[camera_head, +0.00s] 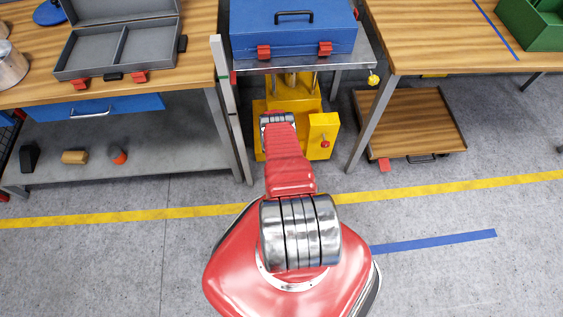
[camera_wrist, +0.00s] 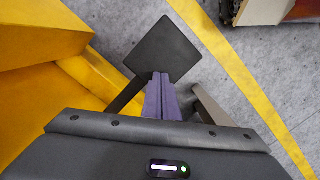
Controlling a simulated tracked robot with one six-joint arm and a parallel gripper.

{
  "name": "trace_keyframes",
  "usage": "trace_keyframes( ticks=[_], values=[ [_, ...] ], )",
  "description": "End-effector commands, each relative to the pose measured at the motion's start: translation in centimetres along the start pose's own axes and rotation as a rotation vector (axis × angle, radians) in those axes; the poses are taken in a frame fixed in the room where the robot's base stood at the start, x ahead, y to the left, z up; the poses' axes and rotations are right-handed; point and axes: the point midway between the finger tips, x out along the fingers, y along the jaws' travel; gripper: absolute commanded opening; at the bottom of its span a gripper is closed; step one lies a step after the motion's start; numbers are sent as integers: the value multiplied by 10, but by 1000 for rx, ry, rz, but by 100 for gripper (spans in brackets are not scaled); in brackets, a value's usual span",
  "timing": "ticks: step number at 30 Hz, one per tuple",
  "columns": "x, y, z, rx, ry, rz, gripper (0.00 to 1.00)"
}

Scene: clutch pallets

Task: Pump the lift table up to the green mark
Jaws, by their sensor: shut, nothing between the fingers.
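The lift table has a grey top (camera_head: 355,56) with a blue toolbox (camera_head: 292,28) on it and a yellow base (camera_head: 322,127). A pale upright post (camera_head: 219,62) stands at its left, with small red and green marks that are hard to make out beside the table edge. In the wrist view a dark square pedal (camera_wrist: 165,48) sits on a dark bar beside the yellow base. My gripper (camera_wrist: 161,78) is shut and empty, its purple fingers overlapping the pedal's near edge. I cannot tell whether they touch. In the head view my arm hides the fingers and pedal.
A wooden bench with an open grey case (camera_head: 118,45) is at the left, its lower shelf (camera_head: 150,150) holding small items. Another bench (camera_head: 430,35) with a green bin (camera_head: 535,25) is at the right, a wooden tray (camera_head: 412,120) below it. The floor in front is clear.

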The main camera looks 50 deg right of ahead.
Motion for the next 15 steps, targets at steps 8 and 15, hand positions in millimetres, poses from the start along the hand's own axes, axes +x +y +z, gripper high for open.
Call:
trace_keyframes(
  ticks=[8, 15],
  values=[
    [-4, 1, -3, 0, 7, 3, 0],
    [-16, 2, -4, 0, 6, 3, 0]
  ],
)
